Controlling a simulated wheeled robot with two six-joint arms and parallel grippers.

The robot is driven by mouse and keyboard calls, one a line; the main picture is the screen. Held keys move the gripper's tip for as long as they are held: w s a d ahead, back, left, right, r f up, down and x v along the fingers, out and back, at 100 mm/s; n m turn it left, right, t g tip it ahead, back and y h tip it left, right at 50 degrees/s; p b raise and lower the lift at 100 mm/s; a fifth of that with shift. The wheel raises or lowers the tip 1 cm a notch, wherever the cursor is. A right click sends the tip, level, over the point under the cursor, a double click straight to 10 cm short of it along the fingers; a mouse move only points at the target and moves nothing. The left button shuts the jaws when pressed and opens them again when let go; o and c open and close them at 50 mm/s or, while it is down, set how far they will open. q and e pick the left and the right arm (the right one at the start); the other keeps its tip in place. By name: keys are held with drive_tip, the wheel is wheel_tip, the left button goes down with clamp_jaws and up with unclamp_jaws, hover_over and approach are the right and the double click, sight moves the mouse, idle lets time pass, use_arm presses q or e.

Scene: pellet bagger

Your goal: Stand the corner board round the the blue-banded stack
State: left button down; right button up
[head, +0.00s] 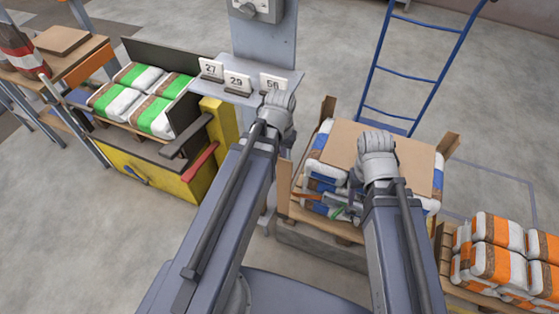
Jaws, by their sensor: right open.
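The blue-banded stack (314,187) of white bags stands on a wooden pallet, with a flat brown sheet (335,143) on top. Brown corner boards stand upright at its back left (327,108), back right (448,145) and front left (284,180) corners. The front right corner is largely hidden by my right arm. My right gripper (345,207) is open, low at the stack's front face and partly covered by my wrist; I cannot tell whether it touches anything. My left wrist is above and left of the stack, and its gripper is hidden.
Orange-banded bags (497,262) sit close at the right. A blue hand truck (410,77) stands behind the stack. A shelf with number cards (237,82) and a yellow bin (160,170) with green-banded bags (140,98) are at the left.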

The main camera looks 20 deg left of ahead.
use_arm(q)
drive_tip(key=w+a+f+b, duration=0.3)
drive_tip(key=f, duration=0.1)
drive_tip(key=shift+f, duration=0.35)
use_arm(e)
wheel_tip(320, 180, down, 5)
drive_tip(key=shift+r, duration=0.2)
use_arm(q)
drive_tip(key=shift+w, duration=0.15)
drive_tip(key=w+d+f+b, duration=0.4)
drive_tip(key=w+d, duration=0.2)
drive_tip(key=shift+f+b, duration=0.3)
use_arm(e)
drive_tip(key=shift+f, duration=2.3)
use_arm(q)
drive_tip(key=shift+d, duration=0.1)
drive_tip(key=c, duration=0.9)
unclamp_jaws()
drive_tip(key=shift+s, duration=0.1)
